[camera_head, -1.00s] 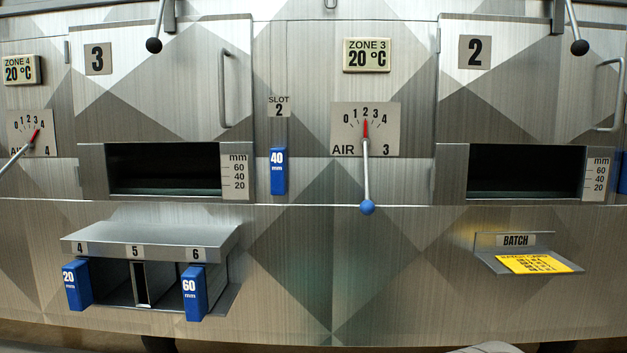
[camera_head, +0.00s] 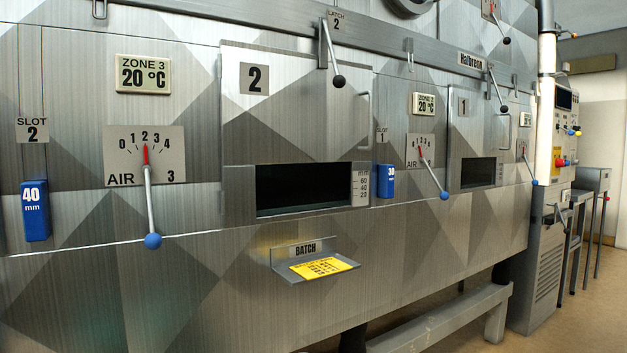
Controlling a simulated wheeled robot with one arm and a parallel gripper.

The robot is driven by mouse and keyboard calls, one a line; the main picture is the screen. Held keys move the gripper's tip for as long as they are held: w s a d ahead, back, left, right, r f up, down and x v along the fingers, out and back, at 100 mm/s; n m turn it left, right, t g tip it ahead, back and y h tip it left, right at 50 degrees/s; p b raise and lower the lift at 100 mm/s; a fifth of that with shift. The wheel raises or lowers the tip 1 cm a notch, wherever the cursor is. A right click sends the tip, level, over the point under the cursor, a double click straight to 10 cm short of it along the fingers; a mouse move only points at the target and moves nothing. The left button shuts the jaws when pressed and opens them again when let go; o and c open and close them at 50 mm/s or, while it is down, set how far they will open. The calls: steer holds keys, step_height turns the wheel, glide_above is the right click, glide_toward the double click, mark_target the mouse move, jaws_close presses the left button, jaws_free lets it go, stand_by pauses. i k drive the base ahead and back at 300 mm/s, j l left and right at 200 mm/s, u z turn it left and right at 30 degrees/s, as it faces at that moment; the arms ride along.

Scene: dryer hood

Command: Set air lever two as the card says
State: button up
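The air lever (camera_head: 433,172) between doors 2 and 1 has a blue knob and hangs down to the right. It sits on a plate marked AIR (camera_head: 414,158), under a zone display reading 20 °C. The plate's number is not clear. Its red pointer is near the middle of the scale, but the exact mark is too small to read. The yellow card (camera_head: 322,268) lies on the BATCH shelf (camera_head: 288,262) below door 2; its text is too small to read. My gripper is not in view.
Air lever 3 (camera_head: 149,205) points at 2, at the left. Door 2 (camera_head: 285,115) has a black-knobbed latch lever (camera_head: 331,57). Blue blocks marked 40 mm (camera_head: 35,210) and 30 mm (camera_head: 386,181) hang in slots 2 and 1. Floor is open at the lower right (camera_head: 560,325).

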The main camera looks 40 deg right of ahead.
mark_target(444, 195)
steer(key=z, duration=1.9)
steer(key=i+j, duration=0.4)
steer(key=j, duration=0.15)
steer(key=i+j+u, duration=0.15)
steer(key=i+j, duration=0.25)
steer(key=j, duration=0.1)
